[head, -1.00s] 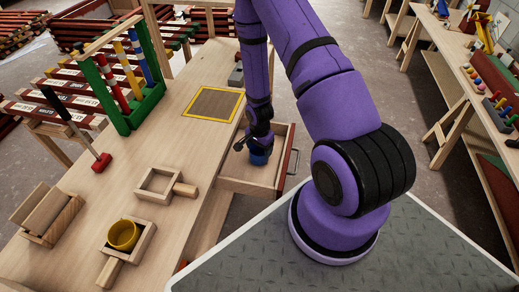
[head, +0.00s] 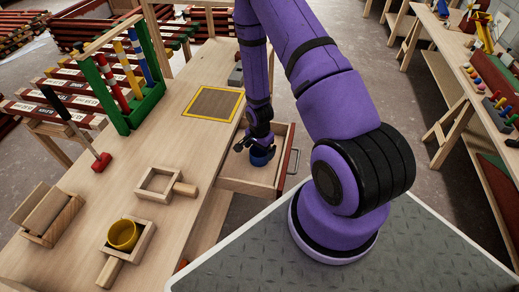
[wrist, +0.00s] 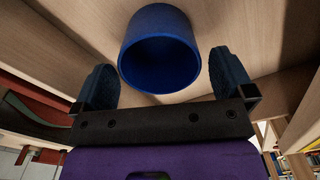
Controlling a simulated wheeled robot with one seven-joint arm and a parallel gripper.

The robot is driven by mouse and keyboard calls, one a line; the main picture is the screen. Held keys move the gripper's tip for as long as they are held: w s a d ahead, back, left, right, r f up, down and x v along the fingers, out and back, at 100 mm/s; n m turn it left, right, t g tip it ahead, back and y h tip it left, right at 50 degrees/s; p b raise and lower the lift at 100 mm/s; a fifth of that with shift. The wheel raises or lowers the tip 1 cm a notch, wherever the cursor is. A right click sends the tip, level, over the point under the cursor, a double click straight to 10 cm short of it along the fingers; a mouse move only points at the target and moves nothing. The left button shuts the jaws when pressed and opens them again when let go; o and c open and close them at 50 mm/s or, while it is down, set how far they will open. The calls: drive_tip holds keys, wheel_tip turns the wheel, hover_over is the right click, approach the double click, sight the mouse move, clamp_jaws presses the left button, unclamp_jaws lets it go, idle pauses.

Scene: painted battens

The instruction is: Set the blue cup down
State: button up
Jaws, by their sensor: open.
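The blue cup (head: 262,157) is at the open wooden drawer (head: 250,185) on the right side of the bench. In the wrist view the cup (wrist: 160,48) has its dark open mouth facing the camera, with pale wood behind it. My gripper (head: 254,148) is just above the cup in the head view and hides part of it. I cannot tell for sure whether the cup's base touches the drawer floor.
A brown mat with a yellow border (head: 213,103) lies on the bench. A yellow cup (head: 123,234) sits in one handled wooden frame, and an empty handled frame (head: 160,184) is nearby. A green rack (head: 137,103) and a red-headed mallet (head: 102,162) stand farther left.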

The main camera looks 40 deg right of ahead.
drive_tip(key=s+a+r+n+t, duration=0.1)
drive_tip(key=a+r+n, duration=0.1)
drive_tip(key=r, duration=1.1)
drive_tip(key=a+r+n+t, duration=0.1)
drive_tip(key=a+r+n, duration=0.15)
drive_tip(key=r, duration=1.15)
drive_tip(key=s+a+r+n+t, duration=0.1)
drive_tip(key=r+n, duration=0.2)
drive_tip(key=r, duration=1)
drive_tip(key=s+a+r+n+t, duration=0.1)
drive_tip(key=s+a+r+n, duration=0.1)
drive_tip(key=s+r, duration=0.5)
drive_tip(key=s+a+r+n+t, duration=0.1)
drive_tip(key=s+a+r+n, duration=0.2)
drive_tip(key=s+r+n, duration=0.2)
drive_tip(key=s+r, duration=0.3)
drive_tip(key=s, duration=0.2)
drive_tip(key=shift+a+r, duration=0.25)
drive_tip(key=shift+a, duration=0.1)
